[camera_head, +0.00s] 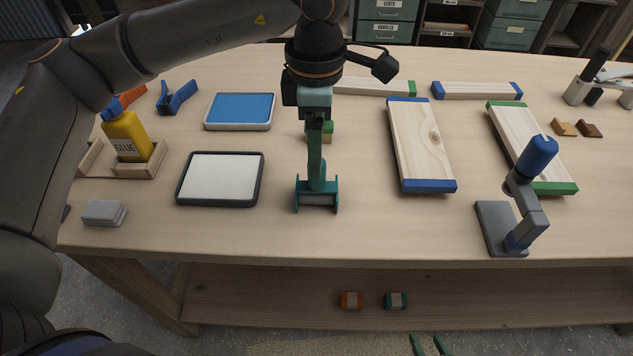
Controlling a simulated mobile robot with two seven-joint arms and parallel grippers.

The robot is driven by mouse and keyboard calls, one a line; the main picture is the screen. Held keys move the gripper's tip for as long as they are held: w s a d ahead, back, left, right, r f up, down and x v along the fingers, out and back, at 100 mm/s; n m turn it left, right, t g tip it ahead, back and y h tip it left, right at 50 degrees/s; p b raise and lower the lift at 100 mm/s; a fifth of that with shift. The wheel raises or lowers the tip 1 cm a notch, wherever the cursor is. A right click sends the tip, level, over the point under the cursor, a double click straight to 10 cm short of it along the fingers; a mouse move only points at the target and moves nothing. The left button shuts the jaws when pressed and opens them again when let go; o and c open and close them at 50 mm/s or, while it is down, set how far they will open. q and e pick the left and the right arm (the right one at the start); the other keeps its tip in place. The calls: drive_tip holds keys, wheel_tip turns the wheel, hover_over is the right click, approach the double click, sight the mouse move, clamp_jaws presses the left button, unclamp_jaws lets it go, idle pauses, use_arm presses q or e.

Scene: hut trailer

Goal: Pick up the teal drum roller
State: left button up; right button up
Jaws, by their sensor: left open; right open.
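The teal drum roller (317,200) appears to be the teal frame with a grey drum near the table's front edge. Its rear part is partly hidden behind my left gripper. My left gripper (316,185) points down at the roller, with its green fingers seen edge-on, one behind the other. It is open; I cannot tell whether the fingers touch the roller. My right gripper (430,345) shows only its green fingertips at the bottom edge. They are apart and empty, in front of the workbench.
On the workbench (260,240) stand a white tray (220,178), a blue tray (240,110), a glue bottle (126,132), wooden boards (420,140) and a blue-topped tool (538,158). An orange piece (351,300) and a teal piece (396,301) lie on the lower shelf.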

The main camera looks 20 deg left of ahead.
sight(317, 184)
use_arm(q)
wheel_tip(317, 184, down, 9)
drive_tip(key=shift+d+p, duration=0.1)
drive_tip(key=shift+p, duration=0.2)
drive_tip(key=shift+c, duration=0.4)
clamp_jaws()
idle(0.4)
